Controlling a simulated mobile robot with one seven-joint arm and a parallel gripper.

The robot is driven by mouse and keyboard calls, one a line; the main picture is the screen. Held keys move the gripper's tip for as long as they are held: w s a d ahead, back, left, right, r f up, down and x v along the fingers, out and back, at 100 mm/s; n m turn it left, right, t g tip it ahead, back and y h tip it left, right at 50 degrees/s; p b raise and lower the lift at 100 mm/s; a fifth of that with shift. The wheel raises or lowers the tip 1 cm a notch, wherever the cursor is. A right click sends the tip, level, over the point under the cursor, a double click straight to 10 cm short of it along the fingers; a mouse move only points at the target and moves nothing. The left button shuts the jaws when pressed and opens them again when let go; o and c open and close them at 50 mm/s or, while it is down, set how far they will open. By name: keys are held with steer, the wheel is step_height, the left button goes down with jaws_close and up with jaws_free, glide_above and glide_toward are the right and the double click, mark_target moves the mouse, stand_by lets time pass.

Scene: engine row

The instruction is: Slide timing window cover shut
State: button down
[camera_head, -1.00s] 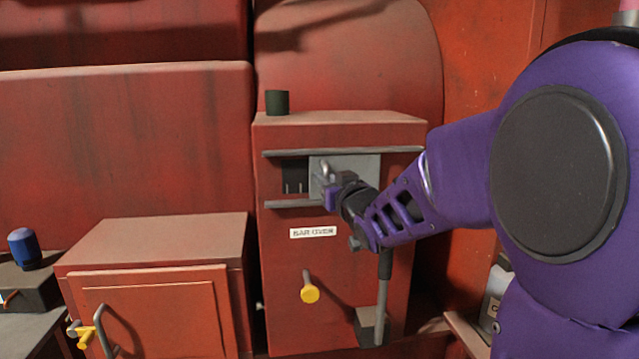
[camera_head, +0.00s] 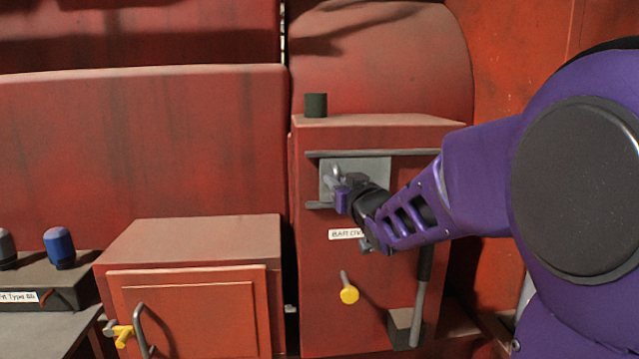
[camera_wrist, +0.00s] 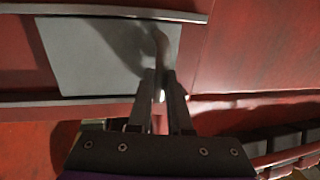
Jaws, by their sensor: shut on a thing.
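The timing window cover (camera_head: 372,167) is a grey plate between two horizontal rails on the red engine housing. It sits at the left end of the rails, and no dark opening shows beside it. My gripper (camera_head: 345,190) is shut on the cover's handle (camera_head: 335,175), a grey curved bar. In the wrist view the cover (camera_wrist: 95,55) lies flat between the rails, and my fingers (camera_wrist: 161,85) close around the lower end of the handle (camera_wrist: 162,45). My gripper and arm hide part of the lower rail.
The upper rail (camera_head: 410,152) runs on to the right. A red cabinet (camera_head: 190,310) stands lower left.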

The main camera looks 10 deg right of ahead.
steer(key=shift+a+r, duration=0.1)
steer(key=shift+a, duration=0.15)
steer(key=c, duration=0.8)
jaws_free()
steer(key=shift+c, duration=0.2)
steer(key=shift+s, duration=0.1)
